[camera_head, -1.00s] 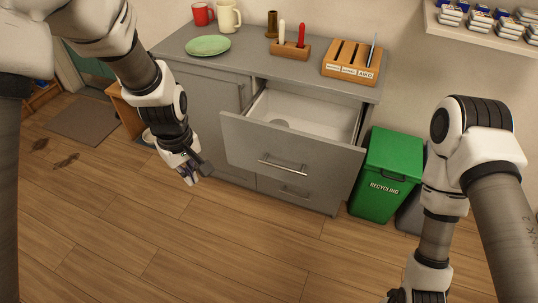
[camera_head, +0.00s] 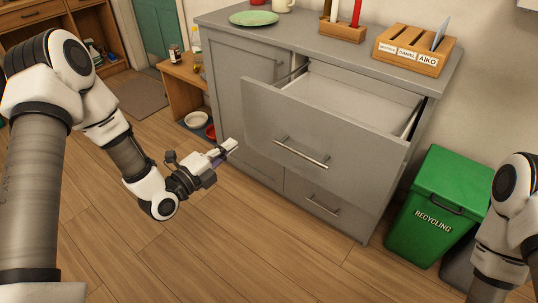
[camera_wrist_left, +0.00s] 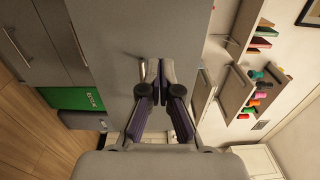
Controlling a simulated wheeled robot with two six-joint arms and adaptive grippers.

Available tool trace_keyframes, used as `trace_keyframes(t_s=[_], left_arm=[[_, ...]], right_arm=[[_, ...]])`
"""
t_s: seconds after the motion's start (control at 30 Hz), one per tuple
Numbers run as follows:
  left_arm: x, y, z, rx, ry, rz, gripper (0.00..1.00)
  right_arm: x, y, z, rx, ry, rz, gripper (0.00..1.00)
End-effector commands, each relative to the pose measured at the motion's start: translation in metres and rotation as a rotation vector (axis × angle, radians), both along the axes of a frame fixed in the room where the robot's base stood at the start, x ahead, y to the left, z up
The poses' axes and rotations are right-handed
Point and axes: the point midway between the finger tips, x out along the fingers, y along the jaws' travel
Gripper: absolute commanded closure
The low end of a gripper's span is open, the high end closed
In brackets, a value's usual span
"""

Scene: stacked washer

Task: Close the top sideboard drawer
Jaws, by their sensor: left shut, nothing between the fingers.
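The top sideboard drawer (camera_head: 325,125) is pulled well out, and its pale inside (camera_head: 350,95) looks empty. Its grey front has a bar handle (camera_head: 301,152). My left gripper (camera_head: 232,146) is shut and empty. It is to the left of the drawer front, pointing toward it; in the head view I cannot tell the gap exactly. In the left wrist view, the shut fingers (camera_wrist_left: 158,66) are in front of a grey panel (camera_wrist_left: 112,30), likely the drawer front. My right gripper is out of view; only part of that arm shows at the right edge.
A green recycling bin (camera_head: 436,205) stands right of the sideboard. The sideboard top (camera_head: 300,40) holds a green plate (camera_head: 254,18), a candle holder (camera_head: 342,32) and a wooden organiser (camera_head: 413,50). A low wooden shelf (camera_head: 182,72) stands to the left. The floor in front is clear.

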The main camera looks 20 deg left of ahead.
Motion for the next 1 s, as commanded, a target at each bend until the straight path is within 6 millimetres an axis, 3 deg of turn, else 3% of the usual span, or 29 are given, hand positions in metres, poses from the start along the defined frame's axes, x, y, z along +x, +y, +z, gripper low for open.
trace_keyframes(t_s=[0.03, 0.1, 0.27, 0.8, 1.0], left_arm=[[-0.003, 0.006, -0.027, -0.009, 0.018, 0.015, 1.00], [-0.005, 0.008, -0.035, -0.011, 0.032, 0.019, 1.00], [0.007, 0.002, -0.034, -0.006, 0.035, 0.015, 1.00], [0.109, -0.036, -0.034, -0.008, 0.034, 0.014, 1.00], [0.126, -0.041, -0.033, -0.009, 0.035, 0.016, 1.00]], right_arm=[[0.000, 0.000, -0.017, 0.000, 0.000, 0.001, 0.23], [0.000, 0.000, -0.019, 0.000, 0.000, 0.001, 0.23], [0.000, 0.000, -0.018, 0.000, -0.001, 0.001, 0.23], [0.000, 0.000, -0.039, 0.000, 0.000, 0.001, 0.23], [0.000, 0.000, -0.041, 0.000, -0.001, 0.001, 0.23]])
